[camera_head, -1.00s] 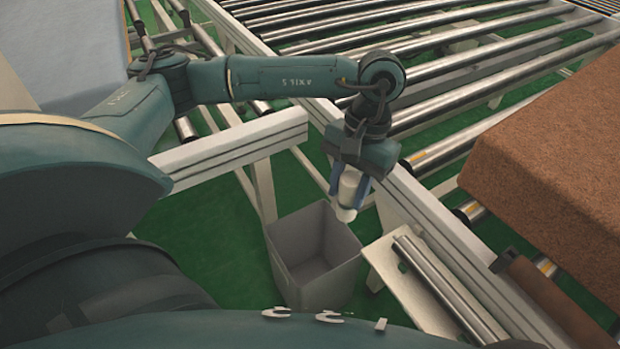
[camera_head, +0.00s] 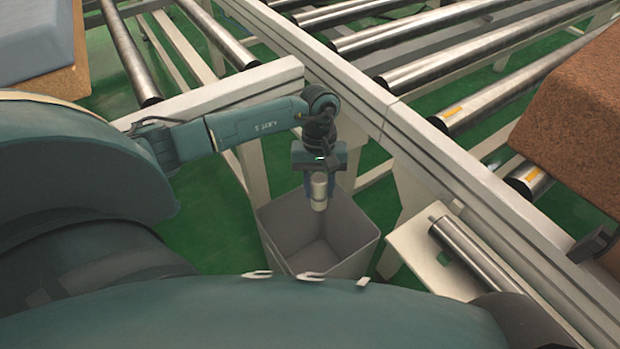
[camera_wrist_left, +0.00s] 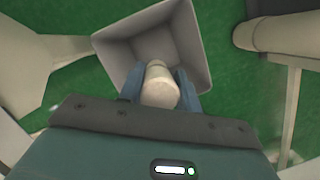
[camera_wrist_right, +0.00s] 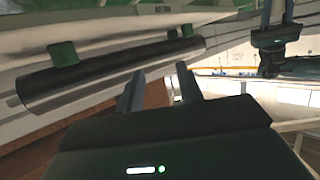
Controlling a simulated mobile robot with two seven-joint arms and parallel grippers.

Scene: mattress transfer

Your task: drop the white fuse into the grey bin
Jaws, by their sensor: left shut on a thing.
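The white fuse (camera_head: 319,192) is a small pale cylinder held upright between the fingers of my left gripper (camera_head: 319,190). In the left wrist view the fuse (camera_wrist_left: 159,88) sits between the two blue fingers (camera_wrist_left: 160,92), which are shut on it. The grey bin (camera_head: 348,262) is an open box standing on the green floor. My left gripper is above the bin's opening, towards its far side. In the left wrist view the bin (camera_wrist_left: 116,52) opens beneath the fuse. My right gripper (camera_wrist_right: 158,82) shows in its own wrist view with its fingers apart and nothing between them.
A conveyor frame with metal rollers (camera_head: 480,100) runs behind and right of the bin. A pale plate with a loose roller (camera_head: 470,255) stands right of the bin. A brown block (camera_head: 580,120) lies at the far right. Green floor (camera_head: 205,235) is clear left of the bin.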

